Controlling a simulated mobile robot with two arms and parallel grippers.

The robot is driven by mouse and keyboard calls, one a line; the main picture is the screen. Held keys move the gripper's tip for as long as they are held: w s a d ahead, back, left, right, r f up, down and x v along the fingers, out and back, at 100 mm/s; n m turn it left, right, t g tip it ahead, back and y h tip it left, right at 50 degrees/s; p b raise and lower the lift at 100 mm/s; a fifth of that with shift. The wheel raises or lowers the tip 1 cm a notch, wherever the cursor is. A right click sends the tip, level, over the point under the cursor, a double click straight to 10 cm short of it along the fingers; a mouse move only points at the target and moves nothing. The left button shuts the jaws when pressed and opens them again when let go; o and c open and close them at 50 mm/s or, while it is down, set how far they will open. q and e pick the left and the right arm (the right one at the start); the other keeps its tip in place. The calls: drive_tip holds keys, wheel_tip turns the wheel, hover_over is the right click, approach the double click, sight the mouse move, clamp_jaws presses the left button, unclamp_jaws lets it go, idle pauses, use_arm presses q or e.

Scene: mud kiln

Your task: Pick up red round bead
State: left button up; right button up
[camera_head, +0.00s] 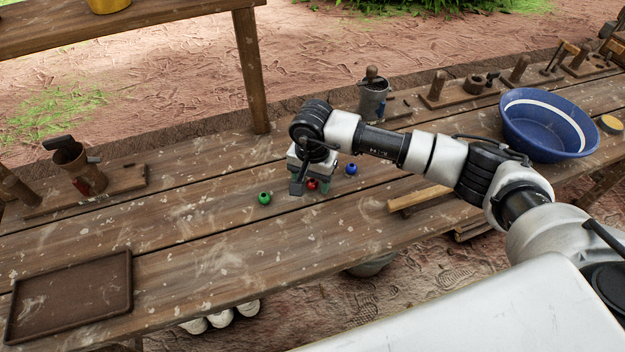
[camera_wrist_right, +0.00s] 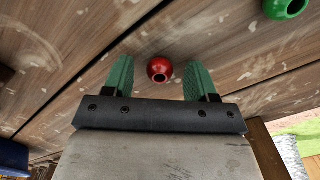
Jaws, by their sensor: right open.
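The red round bead (camera_head: 312,184) lies on the wooden table, partly hidden by my right gripper in the head view. My right gripper (camera_wrist_right: 158,75) is open and empty; in the head view the right gripper (camera_head: 312,187) is low over the table at the bead. My left gripper is not in view.
A green bead (camera_head: 264,198) lies left of the gripper and a blue bead (camera_head: 351,169) lies right of it. A brown tray (camera_head: 128,285) is at the front left. A blue basin (camera_head: 545,125) stands at the right.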

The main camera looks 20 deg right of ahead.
drive_tip(key=shift+f, duration=0.2)
drive_tip(key=c, duration=1)
drive_tip(key=shift+r, duration=0.15)
